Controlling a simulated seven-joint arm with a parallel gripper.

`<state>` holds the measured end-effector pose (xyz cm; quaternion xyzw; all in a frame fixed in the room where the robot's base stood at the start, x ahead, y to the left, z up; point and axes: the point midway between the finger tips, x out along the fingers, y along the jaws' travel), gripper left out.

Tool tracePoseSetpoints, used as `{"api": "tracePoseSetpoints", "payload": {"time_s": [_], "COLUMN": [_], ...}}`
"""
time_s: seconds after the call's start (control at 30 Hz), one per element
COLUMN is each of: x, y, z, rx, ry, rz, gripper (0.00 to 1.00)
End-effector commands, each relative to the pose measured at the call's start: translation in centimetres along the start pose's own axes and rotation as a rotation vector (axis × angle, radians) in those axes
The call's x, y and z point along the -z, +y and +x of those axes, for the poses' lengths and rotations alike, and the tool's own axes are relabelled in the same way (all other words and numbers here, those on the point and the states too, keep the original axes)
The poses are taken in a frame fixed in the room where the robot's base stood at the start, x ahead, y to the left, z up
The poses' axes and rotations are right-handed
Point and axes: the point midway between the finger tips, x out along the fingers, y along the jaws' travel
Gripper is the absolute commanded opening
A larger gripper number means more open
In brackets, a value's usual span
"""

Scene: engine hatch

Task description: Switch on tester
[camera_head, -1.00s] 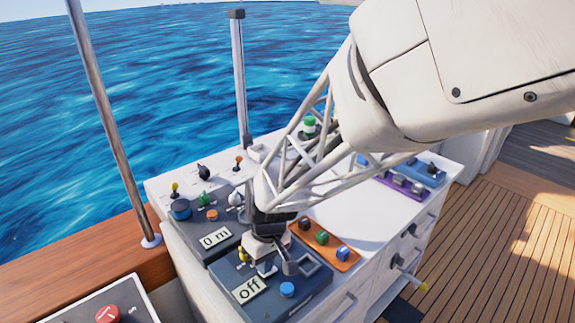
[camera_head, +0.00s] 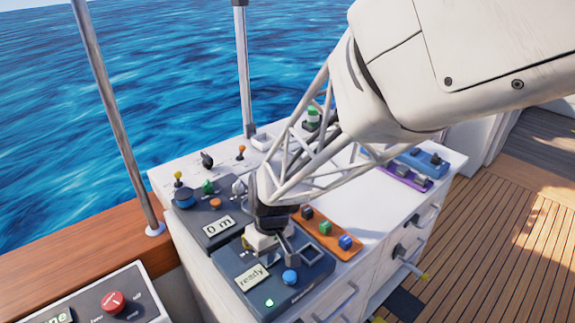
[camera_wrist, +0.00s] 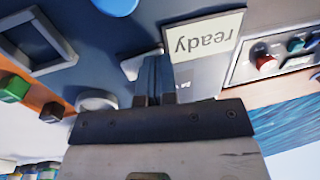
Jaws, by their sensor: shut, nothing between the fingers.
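The tester (camera_head: 300,289) is a dark box at the front of the white cabinet. Its display (camera_head: 251,278) reads "ready", also readable upside down in the wrist view (camera_wrist: 204,38). A green light (camera_head: 269,302) glows near its front edge, beside a blue button (camera_head: 290,277). My gripper (camera_wrist: 150,60) is shut and empty, its fingers low over the tester's panel between the display and a square recess (camera_wrist: 35,40). A small light grey lever (camera_wrist: 130,66) is right beside the fingertips; I cannot tell whether they touch. In the head view my wrist hides this spot.
A dark box (camera_head: 225,242) showing "0 m" stands behind the tester. An orange strip (camera_head: 345,252) with coloured blocks lies to its right. A panel with a red knob (camera_head: 112,302) is at the lower left. The white top right of my arm has free room.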

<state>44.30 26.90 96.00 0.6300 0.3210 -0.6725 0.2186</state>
Motion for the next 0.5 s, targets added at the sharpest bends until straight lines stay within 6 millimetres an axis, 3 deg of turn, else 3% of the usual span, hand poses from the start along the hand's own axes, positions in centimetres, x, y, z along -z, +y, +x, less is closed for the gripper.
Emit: {"api": "tracePoseSetpoints", "payload": {"time_s": [0.5], "x": [0.0], "y": [1.3], "z": [-0.7], "rx": [0.0], "ry": [0.001], "rz": [0.0], "gripper": [0.0]}}
